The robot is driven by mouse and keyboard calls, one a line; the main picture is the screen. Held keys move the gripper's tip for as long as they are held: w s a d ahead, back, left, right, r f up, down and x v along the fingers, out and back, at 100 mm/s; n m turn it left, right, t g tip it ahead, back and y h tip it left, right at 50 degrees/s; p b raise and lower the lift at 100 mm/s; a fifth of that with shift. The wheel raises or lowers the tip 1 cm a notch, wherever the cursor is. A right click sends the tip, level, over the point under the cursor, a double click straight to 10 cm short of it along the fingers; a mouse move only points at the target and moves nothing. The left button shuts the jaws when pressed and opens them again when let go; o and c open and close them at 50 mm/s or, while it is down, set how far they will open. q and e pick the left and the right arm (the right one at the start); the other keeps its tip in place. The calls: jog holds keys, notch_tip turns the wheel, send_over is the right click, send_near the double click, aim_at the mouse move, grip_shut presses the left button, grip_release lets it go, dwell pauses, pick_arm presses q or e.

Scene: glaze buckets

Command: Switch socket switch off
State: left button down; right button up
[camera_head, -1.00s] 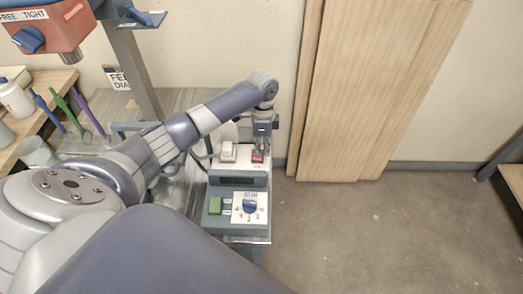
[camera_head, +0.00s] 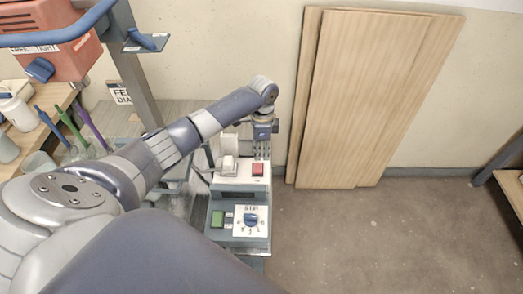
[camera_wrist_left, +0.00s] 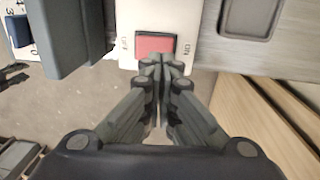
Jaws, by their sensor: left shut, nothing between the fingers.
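The socket switch is a red rocker (camera_head: 258,169) on a white socket plate (camera_head: 242,178) on top of a grey-blue unit. It also shows in the left wrist view as a red rocker (camera_wrist_left: 155,44) between small end labels. My left gripper (camera_head: 261,156) is shut and empty, pointing down just behind the switch. In the left wrist view the closed fingertips (camera_wrist_left: 163,62) lie at the rocker's near edge; I cannot tell whether they touch it. A white plug (camera_head: 228,166) sits left of the switch. My right gripper is not in view.
The unit's front has a green button (camera_head: 217,218) and a blue dial (camera_head: 251,220). Wooden boards (camera_head: 370,100) lean on the wall to the right. An orange box (camera_head: 70,50) on a post is at the upper left. Tools and cups stand on a left shelf.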

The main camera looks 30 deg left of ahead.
pick_arm(q)
notch_tip(320, 180, up, 10)
jog(key=w+b, duration=0.1)
jog(key=b, duration=0.1)
jog(key=shift+w+a, duration=0.25)
jog(key=shift+a, duration=0.2)
jog(key=shift+r, duration=0.1)
